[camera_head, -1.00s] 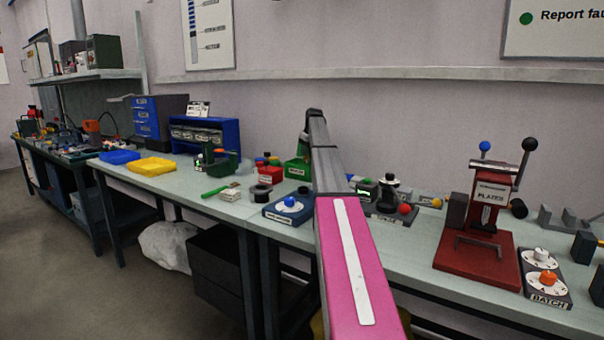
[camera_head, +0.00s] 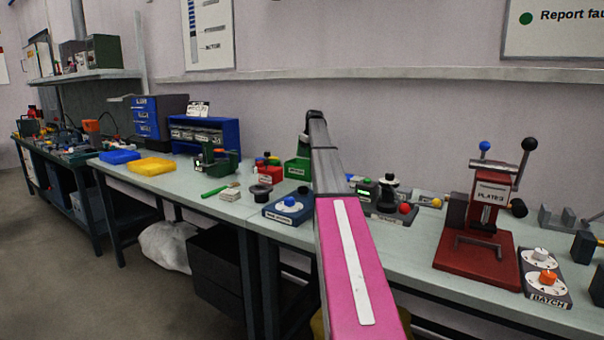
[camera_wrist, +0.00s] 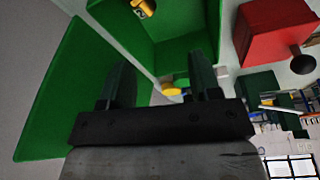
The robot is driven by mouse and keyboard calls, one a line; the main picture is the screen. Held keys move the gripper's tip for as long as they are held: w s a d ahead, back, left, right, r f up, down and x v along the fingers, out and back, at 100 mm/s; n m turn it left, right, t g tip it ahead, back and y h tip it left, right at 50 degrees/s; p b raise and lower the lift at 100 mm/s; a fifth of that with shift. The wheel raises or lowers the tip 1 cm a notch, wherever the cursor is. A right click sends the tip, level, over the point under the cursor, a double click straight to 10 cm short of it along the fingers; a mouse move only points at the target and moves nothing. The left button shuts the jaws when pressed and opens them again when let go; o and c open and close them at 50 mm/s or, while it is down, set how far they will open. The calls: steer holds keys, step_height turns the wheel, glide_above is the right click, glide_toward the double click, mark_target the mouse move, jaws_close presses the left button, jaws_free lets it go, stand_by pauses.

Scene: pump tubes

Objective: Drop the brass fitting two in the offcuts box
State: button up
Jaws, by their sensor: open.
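The brass fitting two (camera_wrist: 143,8) is yellow with a dark tag reading 2. It shows at the top edge of the wrist view, partly cut off, against the inside of a green box, and looks to lie in it. My gripper (camera_wrist: 162,70) is open, its two dark fingers apart and the fitting outside them. The green box (camera_wrist: 45,92) fills the left and top of the wrist view. In the head view the green box (camera_head: 297,169) stands on the bench, partly hidden behind my arm. My gripper cannot be made out there.
A red box (camera_head: 268,174) stands just left of the green box. A blue dial unit (camera_head: 288,207) is in front. A red press (camera_head: 478,250) stands to the right. The wall is close behind.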

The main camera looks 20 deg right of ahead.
steer(key=v, duration=1)
